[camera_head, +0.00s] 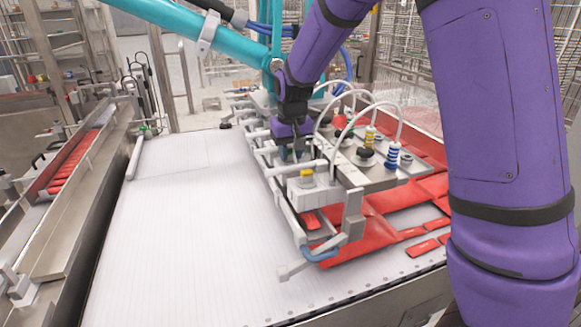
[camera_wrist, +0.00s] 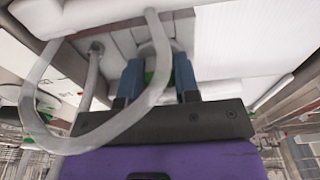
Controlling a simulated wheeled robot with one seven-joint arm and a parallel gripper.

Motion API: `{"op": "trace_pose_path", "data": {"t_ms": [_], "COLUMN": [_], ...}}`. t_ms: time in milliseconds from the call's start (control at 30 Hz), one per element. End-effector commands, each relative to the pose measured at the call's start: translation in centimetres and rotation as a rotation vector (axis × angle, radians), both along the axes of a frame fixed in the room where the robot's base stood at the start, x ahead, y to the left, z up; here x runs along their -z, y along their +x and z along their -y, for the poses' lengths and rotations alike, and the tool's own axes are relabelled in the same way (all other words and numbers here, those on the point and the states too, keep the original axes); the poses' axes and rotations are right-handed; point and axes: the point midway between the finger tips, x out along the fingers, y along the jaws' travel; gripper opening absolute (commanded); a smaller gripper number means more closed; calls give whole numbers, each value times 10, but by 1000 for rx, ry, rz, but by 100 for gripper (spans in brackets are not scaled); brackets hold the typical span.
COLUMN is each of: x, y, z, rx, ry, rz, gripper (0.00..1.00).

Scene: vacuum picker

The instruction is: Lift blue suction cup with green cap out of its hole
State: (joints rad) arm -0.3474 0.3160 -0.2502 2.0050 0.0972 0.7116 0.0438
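My gripper (camera_head: 292,152) points down at the left side of the grey vacuum picker (camera_head: 325,195) in the head view. In the wrist view my gripper (camera_wrist: 158,82) has its two blue fingers apart. A green patch, likely the green cap (camera_wrist: 150,77), shows between them, partly covered by a clear hose. Whether the fingers touch it is not clear. The blue suction cup under it and its hole are hidden. A blue-and-white ribbed suction cup (camera_head: 392,156) and a yellow-and-white one (camera_head: 370,137) stand farther right on the picker.
Clear hoses (camera_head: 385,106) arch over the picker, and one (camera_wrist: 155,60) crosses in front of my fingers. Red trays and pieces (camera_head: 420,190) lie at the right. A teal frame (camera_head: 180,22) stands behind. The white belt (camera_head: 185,230) at the left is mostly clear.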

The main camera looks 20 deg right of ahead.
Motion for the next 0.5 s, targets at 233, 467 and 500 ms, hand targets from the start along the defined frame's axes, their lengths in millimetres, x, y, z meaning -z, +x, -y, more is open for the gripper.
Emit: {"op": "trace_pose_path", "data": {"t_ms": [233,467,500], "x": [-1,-23,-30], "y": [0,1,1], "z": [0,0,0], "rx": [0,0,1], "ry": [0,2,2], "rz": [0,5,4], "gripper": [14,14,14]}}
